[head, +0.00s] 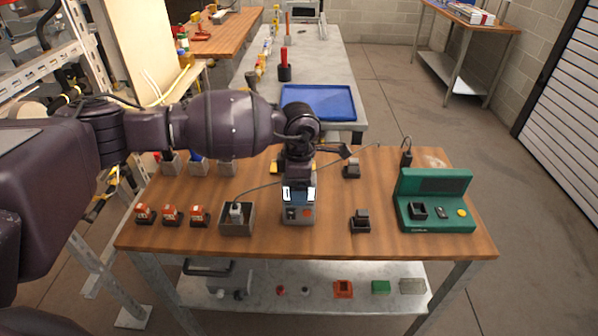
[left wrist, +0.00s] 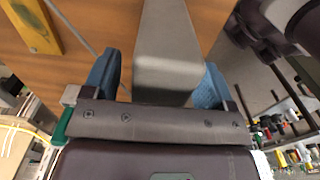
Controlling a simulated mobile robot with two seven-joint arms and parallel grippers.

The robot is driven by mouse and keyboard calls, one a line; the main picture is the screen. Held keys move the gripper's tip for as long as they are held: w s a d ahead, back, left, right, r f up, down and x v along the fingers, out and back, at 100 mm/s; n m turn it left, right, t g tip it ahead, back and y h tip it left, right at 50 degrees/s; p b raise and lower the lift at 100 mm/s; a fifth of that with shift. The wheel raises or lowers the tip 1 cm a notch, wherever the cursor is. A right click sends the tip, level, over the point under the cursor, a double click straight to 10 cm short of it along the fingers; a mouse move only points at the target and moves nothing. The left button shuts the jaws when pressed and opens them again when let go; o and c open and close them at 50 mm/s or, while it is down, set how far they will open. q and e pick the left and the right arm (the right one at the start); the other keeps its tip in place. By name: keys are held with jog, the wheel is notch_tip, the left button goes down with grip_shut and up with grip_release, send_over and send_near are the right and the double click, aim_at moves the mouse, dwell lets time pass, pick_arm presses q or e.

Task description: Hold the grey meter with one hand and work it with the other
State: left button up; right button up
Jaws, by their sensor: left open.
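The grey meter (head: 298,213) stands on the wooden table, near the middle of its front edge, with a reddish button on its front. My left gripper (head: 299,191) is right above it, pointing down, and hides its top. In the left wrist view a grey body (left wrist: 168,55), apparently the meter, lies between the two blue fingertips of my left gripper (left wrist: 158,82). The jaws are open; I cannot tell whether either finger touches it. A cable runs near the meter to a pale probe (head: 236,211) in an open grey box (head: 237,229). My right gripper is not in view.
A green test station (head: 435,198) stands at the table's right. Dark holders (head: 360,221) (head: 352,170) stand right of the meter. Several red-and-white parts (head: 171,214) line the left front. A blue tray (head: 318,101) lies on the bench behind. Bare wood shows between them.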

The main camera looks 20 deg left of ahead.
pick_arm(q)
jog(key=shift+f, duration=0.4)
jog(key=c, duration=1.2)
